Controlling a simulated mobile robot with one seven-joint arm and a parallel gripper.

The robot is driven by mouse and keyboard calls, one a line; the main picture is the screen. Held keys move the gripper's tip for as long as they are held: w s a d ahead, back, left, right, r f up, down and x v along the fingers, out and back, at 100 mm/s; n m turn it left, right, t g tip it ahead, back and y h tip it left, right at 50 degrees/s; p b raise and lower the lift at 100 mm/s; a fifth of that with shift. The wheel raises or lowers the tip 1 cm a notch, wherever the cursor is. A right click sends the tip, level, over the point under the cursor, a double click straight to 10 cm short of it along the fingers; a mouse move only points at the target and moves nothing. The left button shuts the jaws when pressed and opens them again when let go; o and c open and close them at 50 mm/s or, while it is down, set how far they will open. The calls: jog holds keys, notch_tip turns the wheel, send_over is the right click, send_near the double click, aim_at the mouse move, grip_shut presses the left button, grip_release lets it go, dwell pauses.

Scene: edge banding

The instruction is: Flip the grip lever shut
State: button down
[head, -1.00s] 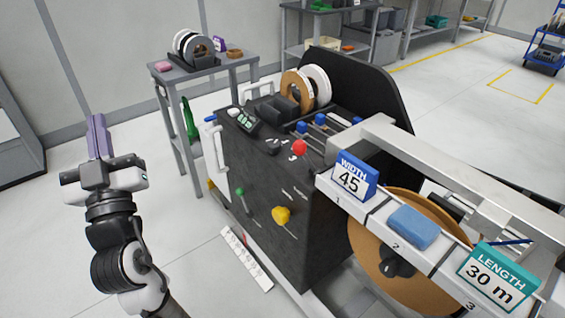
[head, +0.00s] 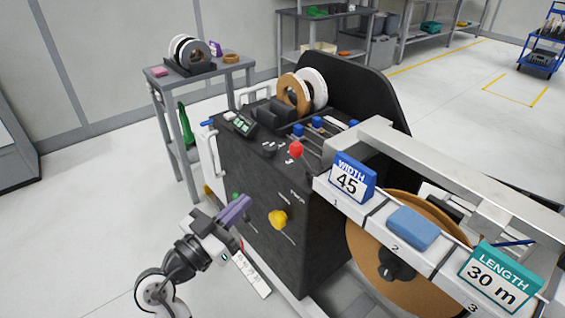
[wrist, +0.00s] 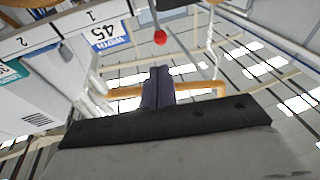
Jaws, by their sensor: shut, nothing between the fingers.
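The dark machine's front panel (head: 250,165) carries levers with coloured knobs: a red knob (head: 296,150) at the top, a yellow knob (head: 278,218) lower right and a green knob (head: 236,196) lower left. The labels are too small to read, so I cannot tell which one is the grip lever. My gripper (head: 246,200) is shut and empty, its purple fingers just in front of the panel, overlapping the green lever and left of the yellow knob. Contact cannot be told. In the wrist view the shut fingers (wrist: 158,75) point toward the red knob (wrist: 160,37), apart from it.
A rail with a blue WIDTH 45 sign (head: 352,177), a blue block (head: 412,227) and a teal LENGTH 30 m sign (head: 497,277) juts out to the right. A grey side table (head: 190,75) with tape rolls stands behind left. The floor at left is clear.

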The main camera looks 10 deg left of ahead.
aim_at(291, 153)
jog(key=shift+w, duration=0.1)
jog(key=p+x, duration=0.5)
jog(key=x, duration=0.7)
jog(key=shift+w+d+r, duration=0.2)
jog(key=shift+w+d, duration=0.35)
jog(key=shift+w, duration=0.2)
jog(key=shift+w+r, duration=0.1)
